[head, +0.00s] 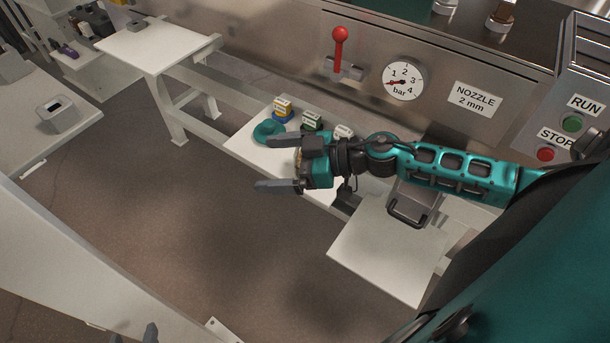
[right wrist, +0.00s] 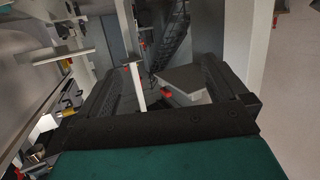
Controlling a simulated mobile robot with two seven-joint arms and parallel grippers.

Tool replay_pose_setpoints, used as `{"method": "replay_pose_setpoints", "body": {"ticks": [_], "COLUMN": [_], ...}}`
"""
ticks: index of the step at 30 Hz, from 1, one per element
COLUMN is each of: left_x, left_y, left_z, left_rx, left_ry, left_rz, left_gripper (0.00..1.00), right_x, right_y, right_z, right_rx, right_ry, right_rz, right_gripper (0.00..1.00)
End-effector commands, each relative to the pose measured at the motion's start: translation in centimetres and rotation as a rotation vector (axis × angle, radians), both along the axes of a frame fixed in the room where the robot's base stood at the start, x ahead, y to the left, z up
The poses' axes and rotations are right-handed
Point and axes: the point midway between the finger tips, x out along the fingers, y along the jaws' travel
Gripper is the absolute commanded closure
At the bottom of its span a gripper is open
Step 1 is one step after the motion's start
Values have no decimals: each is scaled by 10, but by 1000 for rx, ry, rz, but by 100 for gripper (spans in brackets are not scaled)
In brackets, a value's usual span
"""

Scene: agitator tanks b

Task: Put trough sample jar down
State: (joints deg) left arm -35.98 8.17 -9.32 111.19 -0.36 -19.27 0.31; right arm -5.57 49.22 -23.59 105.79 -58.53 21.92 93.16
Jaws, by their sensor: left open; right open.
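My right gripper (head: 264,165) is open in the head view, its two fingers pointing left over the white shelf's front edge. A small tan thing (head: 297,158) shows by its palm; I cannot tell whether it is between the fingers or behind them. In the right wrist view the right gripper (right wrist: 165,85) is open, with no jar visible between its fingers. No thing is clearly recognisable as the trough sample jar.
A teal round item (head: 266,132) lies on the white shelf (head: 245,145). A bare white board (head: 385,260) is at lower right. The steel panel has a red lever (head: 340,45) and a gauge (head: 403,78). A grey holed block (head: 62,113) stands on the left table.

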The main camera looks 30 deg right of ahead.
Motion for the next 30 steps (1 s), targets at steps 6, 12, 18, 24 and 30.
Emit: {"method": "replay_pose_setpoints", "body": {"ticks": [6,12,18,24,30], "left_x": [0,0,0,2,3], "left_y": [0,0,0,0,0], "left_z": [0,0,0,1,1], "left_rx": [0,0,0,0,0], "left_ry": [0,0,-1,-4,-6], "left_rz": [0,0,0,-1,-1], "left_gripper": [43,43,43,43,43], "right_x": [-4,-19,-54,-93,-110], "right_y": [13,6,1,6,11], "right_z": [-9,-40,-86,-123,-135], "right_rx": [93,57,-47,-138,-173], "right_ry": [-93,-54,96,253,315], "right_rz": [-234,-467,-632,-679,-675], "right_gripper": [0,0,0,0,0]}}
